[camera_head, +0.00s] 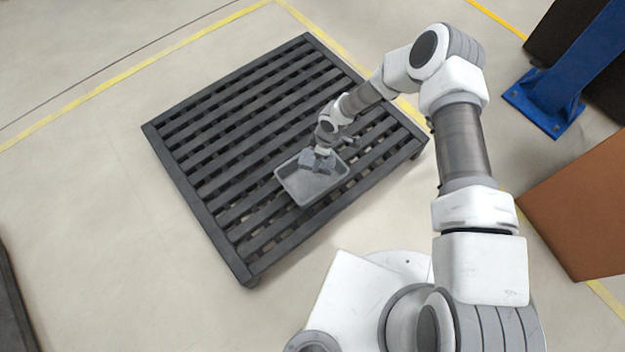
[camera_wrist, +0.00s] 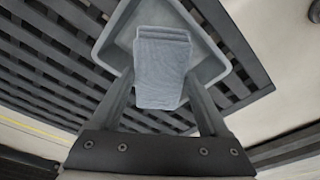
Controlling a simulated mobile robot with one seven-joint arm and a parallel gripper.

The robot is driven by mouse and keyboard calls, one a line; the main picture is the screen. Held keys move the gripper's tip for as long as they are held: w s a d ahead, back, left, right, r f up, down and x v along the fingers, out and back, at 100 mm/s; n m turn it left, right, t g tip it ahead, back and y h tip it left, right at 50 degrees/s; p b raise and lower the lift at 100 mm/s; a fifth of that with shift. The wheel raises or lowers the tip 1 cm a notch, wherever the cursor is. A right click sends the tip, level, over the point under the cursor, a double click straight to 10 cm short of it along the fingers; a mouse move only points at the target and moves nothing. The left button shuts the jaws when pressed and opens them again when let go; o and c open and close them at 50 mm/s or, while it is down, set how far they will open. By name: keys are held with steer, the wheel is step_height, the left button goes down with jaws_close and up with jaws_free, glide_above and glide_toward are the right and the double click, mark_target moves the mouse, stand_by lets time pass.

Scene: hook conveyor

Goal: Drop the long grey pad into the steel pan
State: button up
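The long grey pad (camera_wrist: 160,70) shows between the two fingers of my gripper (camera_wrist: 162,82) in the wrist view. It spans the gap, and both fingertips appear to touch its sides. The steel pan (camera_head: 304,195) is a shallow grey tray with a raised rim, on the dark slatted platform. My gripper (camera_head: 319,160) points down over the back part of the pan in the head view, where the pad is hard to tell from the fingers. In the wrist view the pan (camera_wrist: 207,73) lies behind the pad, which hides much of its floor. I cannot tell whether the pad touches the pan.
The dark slatted platform (camera_head: 225,150) is otherwise bare around the pan. A blue post (camera_head: 575,75) with a base plate stands at the upper right. A brown box-like surface (camera_head: 580,205) is at the right. Yellow lines mark the pale floor, which is open at the left.

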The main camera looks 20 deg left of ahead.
steer(key=shift+o, duration=1.3)
step_height(320, 180, up, 17)
steer(key=d+p, duration=0.2)
steer(key=p, duration=0.4)
steer(key=shift+w+d, duration=0.15)
steer(key=shift+d, duration=0.15)
steer(key=shift+r, duration=0.15)
steer(key=w+d+r+m+t+h, duration=0.1)
steer(key=d+r+m, duration=0.2)
steer(key=d+r, duration=0.55)
steer(key=w+d+r+m+t+h, duration=0.1)
steer(key=w+d+r+m, duration=0.3)
steer(key=r, duration=0.7)
steer(key=s+d+r+m+t+h, duration=0.1)
steer(key=d+r, duration=0.6)
steer(key=r, duration=0.3)
steer(key=s+d+r+m+t, duration=0.1)
steer(key=s+d+r+m, duration=0.35)
steer(key=s, duration=0.25)
steer(key=s+d+r+m+t+y, duration=0.1)
steer(key=s+d+r+m, duration=0.2)
steer(key=s+r, duration=0.25)
steer(key=s+d+r+m+t, duration=0.1)
steer(key=s+d+r+m, duration=0.35)
steer(key=s, duration=0.25)
step_height(320, 180, up, 21)
steer(key=a+p, duration=0.1)
steer(key=p, duration=1.9)
steer(key=shift+f+p, duration=0.2)
steer(key=shift+p, duration=0.1)
